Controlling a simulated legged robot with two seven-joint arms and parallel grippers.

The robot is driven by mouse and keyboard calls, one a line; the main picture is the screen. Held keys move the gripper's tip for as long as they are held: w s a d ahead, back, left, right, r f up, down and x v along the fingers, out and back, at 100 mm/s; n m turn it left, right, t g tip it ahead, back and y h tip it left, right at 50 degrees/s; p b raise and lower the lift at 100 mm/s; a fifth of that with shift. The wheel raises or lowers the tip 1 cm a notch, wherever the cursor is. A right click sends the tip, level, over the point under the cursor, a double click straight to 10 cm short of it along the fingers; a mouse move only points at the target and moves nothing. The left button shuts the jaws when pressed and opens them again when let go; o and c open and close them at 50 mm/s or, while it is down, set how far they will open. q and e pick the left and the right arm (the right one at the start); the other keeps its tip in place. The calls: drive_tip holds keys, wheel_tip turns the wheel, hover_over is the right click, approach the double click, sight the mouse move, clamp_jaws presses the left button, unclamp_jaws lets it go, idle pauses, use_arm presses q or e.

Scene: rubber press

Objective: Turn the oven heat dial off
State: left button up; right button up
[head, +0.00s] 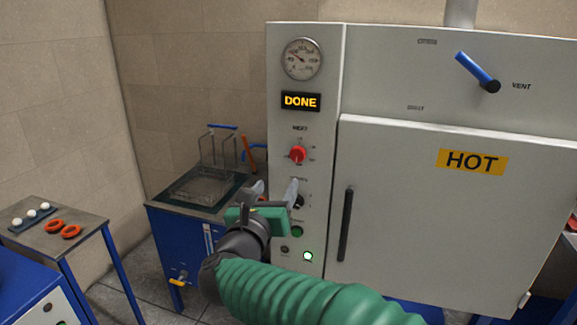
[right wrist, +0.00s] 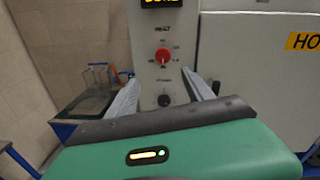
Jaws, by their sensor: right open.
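The oven (head: 400,80) is a large light-grey cabinet with a control panel on its left side. The red heat dial (head: 298,154) sits on this panel below the lit DONE display (head: 300,101). It also shows in the right wrist view (right wrist: 162,56), above and between my fingers. A black knob (right wrist: 164,100) sits below it. My right gripper (head: 272,190) is open and empty in front of the panel, lower than the red dial. Its fingers (right wrist: 166,92) point at the panel around the black knob's height; contact cannot be told. My left gripper is out of view.
The closed oven door (head: 440,220) has a black handle (head: 345,225) right of my gripper. A blue vent lever (head: 477,72) is above. A blue tank with a wire basket (head: 205,185) stands left. A side table (head: 88,245) holds orange rings (head: 70,231).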

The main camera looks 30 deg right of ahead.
sight(296, 156)
drive_tip(key=p+x, duration=0.1)
drive_tip(key=x, duration=0.6)
drive_tip(key=p+x, duration=0.1)
drive_tip(key=x, duration=0.6)
drive_tip(key=shift+d, duration=0.35)
drive_tip(key=shift+w+d+p, duration=0.3)
drive_tip(key=shift+w+d, duration=0.15)
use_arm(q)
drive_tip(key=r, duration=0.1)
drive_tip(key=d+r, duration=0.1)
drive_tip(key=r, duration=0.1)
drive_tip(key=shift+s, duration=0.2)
use_arm(e)
drive_tip(key=shift+w+d+f, duration=0.1)
drive_tip(key=shift+w+d, duration=0.05)
drive_tip(key=shift+d, duration=0.15)
drive_tip(key=c, duration=0.4)
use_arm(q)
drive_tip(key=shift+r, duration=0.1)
use_arm(e)
clamp_jaws()
